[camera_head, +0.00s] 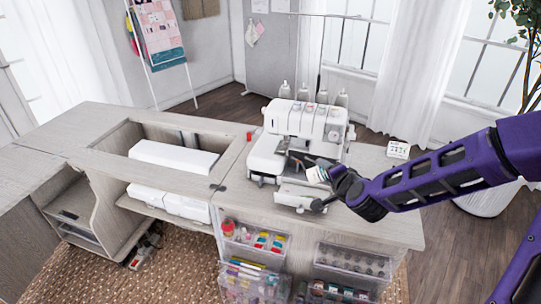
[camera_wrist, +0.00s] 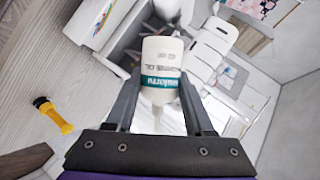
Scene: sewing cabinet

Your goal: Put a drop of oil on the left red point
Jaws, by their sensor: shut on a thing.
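My gripper (camera_head: 334,178) is shut on a small white oil bottle (camera_wrist: 161,55) with a green label band; the bottle also shows at the fingertips in the head view (camera_head: 316,174). In the wrist view the fingers of my gripper (camera_wrist: 160,80) stand on either side of the bottle, and its narrow end points toward the palm. The white overlock sewing machine (camera_head: 301,122) stands on the cabinet top. My gripper is in front of the machine's lower right part, with the bottle close to its opening; I cannot tell whether they touch. I cannot make out the red points.
The cabinet top (camera_head: 375,225) is bare at the front right. A small white box (camera_head: 398,149) lies at its back right. A white machine (camera_head: 172,158) sits in the cabinet's recess at left. A yellow and black object (camera_wrist: 52,115) lies on the wood in the wrist view.

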